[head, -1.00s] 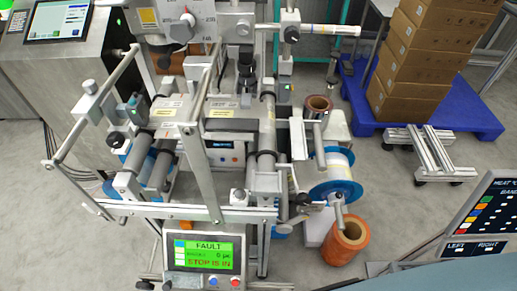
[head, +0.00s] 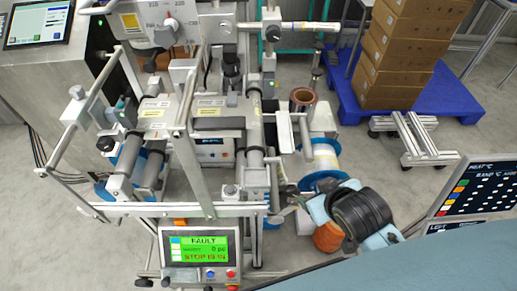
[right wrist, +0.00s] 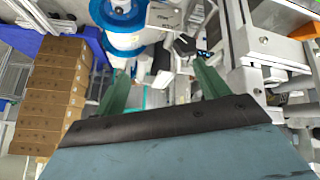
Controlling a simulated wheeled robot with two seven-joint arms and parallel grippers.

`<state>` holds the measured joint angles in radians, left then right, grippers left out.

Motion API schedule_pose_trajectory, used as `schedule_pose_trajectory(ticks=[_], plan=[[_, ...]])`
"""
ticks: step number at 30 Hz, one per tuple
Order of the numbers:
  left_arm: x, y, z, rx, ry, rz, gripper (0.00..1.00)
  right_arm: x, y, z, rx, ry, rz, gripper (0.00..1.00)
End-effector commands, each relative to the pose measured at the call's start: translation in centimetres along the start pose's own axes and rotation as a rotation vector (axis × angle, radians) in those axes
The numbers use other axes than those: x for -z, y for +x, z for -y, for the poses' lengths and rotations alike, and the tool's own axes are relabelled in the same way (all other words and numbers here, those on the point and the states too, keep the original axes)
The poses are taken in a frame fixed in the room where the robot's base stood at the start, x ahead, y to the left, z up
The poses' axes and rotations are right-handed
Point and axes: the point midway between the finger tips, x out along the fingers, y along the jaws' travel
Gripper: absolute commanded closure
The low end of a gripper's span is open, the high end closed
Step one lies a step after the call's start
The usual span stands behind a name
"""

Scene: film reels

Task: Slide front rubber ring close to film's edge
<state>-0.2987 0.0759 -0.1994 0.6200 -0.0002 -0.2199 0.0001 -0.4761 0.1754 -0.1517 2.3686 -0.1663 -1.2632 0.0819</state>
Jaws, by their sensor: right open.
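The film reel (head: 322,155), a white roll with a blue flange, sits on the right side of the machine. Its front is partly hidden by my right gripper. In the right wrist view the blue reel (right wrist: 124,14) is at the top, beyond the fingers. Dark rings show on the rollers, one on the right-hand roller (head: 254,151); I cannot tell which is the front rubber ring. The film's edge is not clear. My right gripper (head: 312,204) is in front of the reel. My left gripper is out of view.
An orange roll (head: 327,238) stands on the floor below my right gripper. A control box reading FAULT (head: 200,250) is at the front. Stacked cartons (head: 400,50) stand on a blue pallet (head: 440,100) at the back right. Machine bars and posts crowd the left.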

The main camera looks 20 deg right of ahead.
Motion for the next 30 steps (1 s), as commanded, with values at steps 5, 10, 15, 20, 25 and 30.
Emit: schedule_pose_trajectory(ticks=[5,10,15,20,25,30], plan=[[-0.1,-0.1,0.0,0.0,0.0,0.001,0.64,8.8,-1.1,-2.9,-0.136,-0.044,-0.343,0.27],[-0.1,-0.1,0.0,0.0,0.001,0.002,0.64,16.7,-3.5,-4.1,-0.223,-0.14,-0.689,0.27],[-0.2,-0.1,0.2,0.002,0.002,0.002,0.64,24.6,-8.2,-2.4,-0.252,-0.356,-1.116,0.27],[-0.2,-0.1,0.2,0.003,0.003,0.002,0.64,28.4,-12.4,2.0,-0.184,-0.688,-1.464,0.27],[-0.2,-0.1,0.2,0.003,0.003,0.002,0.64,28.1,-13.4,7.2,-0.013,-1.149,-1.66,0.27],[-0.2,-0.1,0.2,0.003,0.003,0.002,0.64,24.7,-10.0,9.3,0.23,-1.666,-1.593,0.27]])
